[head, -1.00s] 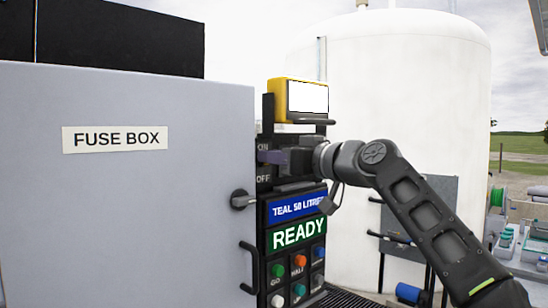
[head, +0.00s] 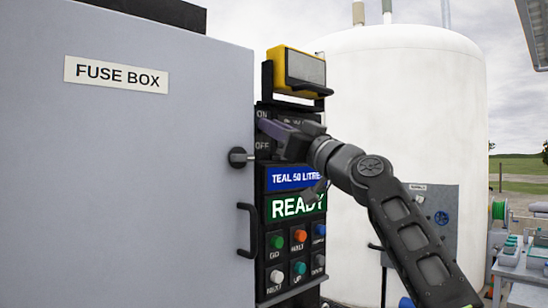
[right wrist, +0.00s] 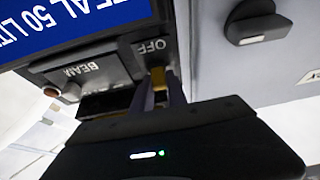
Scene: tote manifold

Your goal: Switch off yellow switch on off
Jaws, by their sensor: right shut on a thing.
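The yellow switch (right wrist: 158,78) shows in the right wrist view as a small yellow-orange piece between the two purple-grey fingers of my right gripper (right wrist: 158,95). It is beside the OFF label (right wrist: 152,46), and the rest of it is hidden. In the head view my right gripper (head: 272,132) is shut at the ON/OFF plate, in front of the panel, and covers the switch. The ON label (head: 262,114) is above and the OFF label is below. The yellow-framed lamp (head: 299,68) above has a dull grey face. My left gripper is not in view.
The grey fuse box door (head: 160,190) with a handle and knob (head: 238,157) stands close left of the gripper. Below are a READY sign (head: 298,206) and several coloured buttons (head: 299,237). A white tank (head: 410,110) stands behind right.

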